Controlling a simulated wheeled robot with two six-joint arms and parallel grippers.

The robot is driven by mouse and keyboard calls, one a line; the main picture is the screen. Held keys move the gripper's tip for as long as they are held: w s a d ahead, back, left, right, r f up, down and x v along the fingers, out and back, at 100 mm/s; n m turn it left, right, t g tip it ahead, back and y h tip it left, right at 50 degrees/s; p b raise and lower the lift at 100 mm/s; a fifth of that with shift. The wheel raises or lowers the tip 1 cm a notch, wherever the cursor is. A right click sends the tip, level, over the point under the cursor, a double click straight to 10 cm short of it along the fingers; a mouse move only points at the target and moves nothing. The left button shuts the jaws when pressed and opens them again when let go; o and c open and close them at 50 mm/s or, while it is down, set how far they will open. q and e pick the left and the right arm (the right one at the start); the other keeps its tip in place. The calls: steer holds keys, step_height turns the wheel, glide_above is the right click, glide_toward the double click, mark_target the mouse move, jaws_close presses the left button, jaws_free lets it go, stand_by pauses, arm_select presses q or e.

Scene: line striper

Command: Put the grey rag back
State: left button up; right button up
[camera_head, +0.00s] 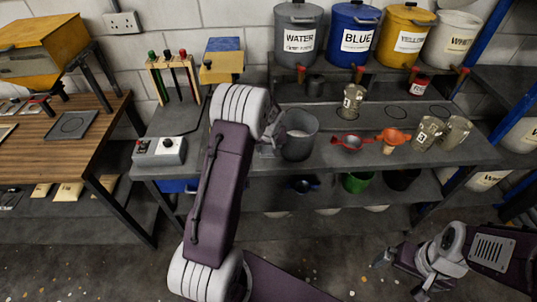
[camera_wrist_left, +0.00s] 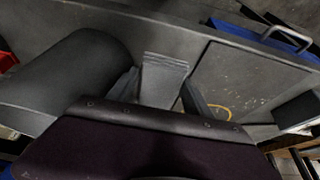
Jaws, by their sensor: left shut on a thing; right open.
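My left gripper (camera_wrist_left: 160,92) is shut on the grey rag (camera_wrist_left: 164,78), a pale grey folded piece between its fingers in the left wrist view. In the head view this gripper (camera_head: 268,142) is at the shelf, just left of the grey pot (camera_head: 300,142), and my own arm partly covers it. The rag is too small to make out clearly there. The pot's dark side (camera_wrist_left: 75,70) stands close to the left finger in the wrist view; I cannot tell whether they touch. My right gripper (camera_head: 386,258) is open and empty, low over the floor at right.
A red funnel (camera_head: 349,143), an orange funnel (camera_head: 392,137) and glass jars (camera_head: 428,131) stand right of the pot. Labelled paint drums, such as the blue one (camera_head: 353,38), line the back. A control box (camera_head: 160,151) sits at the shelf's left end.

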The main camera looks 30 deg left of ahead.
mark_target(268, 161)
arm_select(q)
step_height(268, 161, down, 4)
steer(key=shift+f, duration=0.2)
steer(key=shift+f+b, duration=0.1)
steer(key=shift+b, duration=0.2)
steer(key=o, duration=1)
steer(key=shift+o, duration=0.2)
steer(key=shift+r+p, duration=0.3)
steer(key=shift+p, duration=0.05)
steer(key=v, duration=1.2)
steer(key=s+d+m+g+h, duration=0.1)
steer(key=s+d+m, duration=0.1)
steer(key=s+d, duration=0.2)
steer(key=s+d+f+m, duration=0.1)
steer(key=s+d, duration=0.3)
steer(key=s, duration=0.6)
steer(key=s+d+f+m+g+h, duration=0.1)
steer(key=s+d+m, duration=0.2)
steer(key=s, duration=0.4)
steer(key=shift+s+d+g+h+b, duration=0.3)
steer(key=shift+s+d+b, duration=0.1)
steer(key=shift+d, duration=0.35)
